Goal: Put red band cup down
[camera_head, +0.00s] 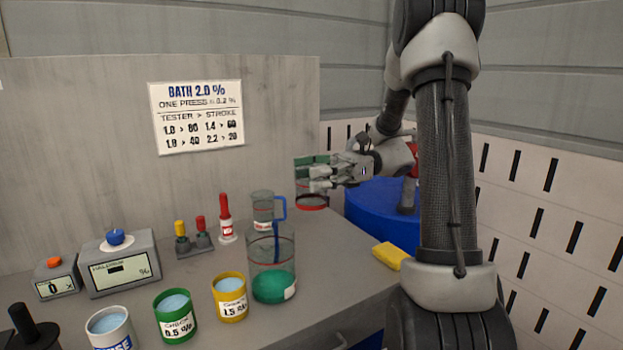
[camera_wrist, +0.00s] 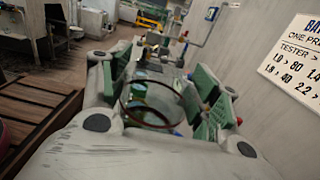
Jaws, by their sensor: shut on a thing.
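The red band cup (camera_head: 312,204) is a clear cup with a red band near its bottom. My gripper (camera_head: 318,174) is shut on it, with green finger pads on its sides. The cup looks upright, over the back right part of the grey counter (camera_head: 205,268). I cannot tell whether its bottom touches the counter. In the wrist view the cup's round rim (camera_wrist: 150,103) shows between the two green-padded fingers, partly see-through.
A clear jug with a blue handle (camera_head: 263,210) and a beaker with green liquid (camera_head: 273,283) stand left of the cup. A blue drum (camera_head: 378,212) is behind right. A yellow sponge (camera_head: 390,255) lies near the right edge. Labelled cups (camera_head: 230,300) line the front.

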